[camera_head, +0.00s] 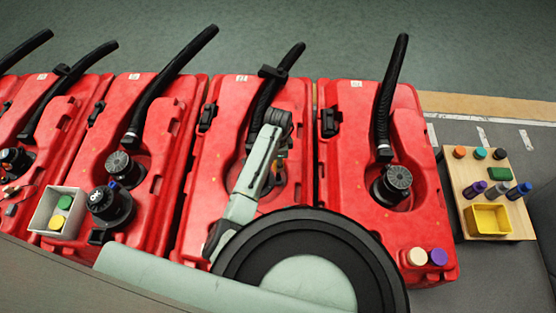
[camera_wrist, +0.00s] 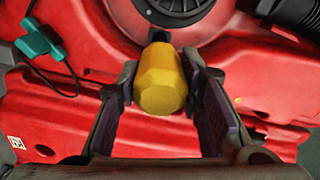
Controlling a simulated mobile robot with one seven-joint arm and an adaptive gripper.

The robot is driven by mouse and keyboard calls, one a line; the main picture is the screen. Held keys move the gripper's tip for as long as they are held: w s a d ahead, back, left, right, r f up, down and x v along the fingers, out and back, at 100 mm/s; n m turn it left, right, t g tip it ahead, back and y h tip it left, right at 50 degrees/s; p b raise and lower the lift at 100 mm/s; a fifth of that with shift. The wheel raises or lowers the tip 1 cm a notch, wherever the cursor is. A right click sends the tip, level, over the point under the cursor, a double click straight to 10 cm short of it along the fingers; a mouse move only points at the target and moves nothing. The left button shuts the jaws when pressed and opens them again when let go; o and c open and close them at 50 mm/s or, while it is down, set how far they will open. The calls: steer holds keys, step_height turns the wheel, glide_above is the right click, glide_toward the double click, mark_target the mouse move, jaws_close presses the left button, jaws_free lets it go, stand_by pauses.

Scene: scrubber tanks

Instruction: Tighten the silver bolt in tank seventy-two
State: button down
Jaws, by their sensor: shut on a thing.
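My gripper (camera_wrist: 158,85) is shut on a yellow faceted piece (camera_wrist: 162,82), which sits between its two dark fingers in the wrist view. The far end of the piece points at the rim of a round grey part (camera_wrist: 178,12) on a red tank (camera_wrist: 60,110); I cannot tell whether they touch. In the head view my arm reaches over the second red tank from the right (camera_head: 210,150) and hides much of its recess. I cannot make out a silver bolt in either view. The tank's label (camera_head: 241,78) is too small to read.
Red tanks with black hoses stand in a row; the rightmost (camera_head: 345,150) has a dark cap (camera_head: 391,182). A white bin (camera_head: 48,212) is at left. A wooden board (camera_head: 465,180) with bottles and a yellow tray (camera_head: 487,220) is at right. A teal clip with cable (camera_wrist: 40,42) lies near my gripper.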

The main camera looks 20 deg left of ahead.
steer(key=shift+f+p, duration=0.4)
steer(key=shift+f, duration=0.55)
stand_by(2.7)
steer(key=shift+r, duration=0.15)
steer(key=shift+r+p, duration=2.05)
steer(key=shift+r, duration=0.35)
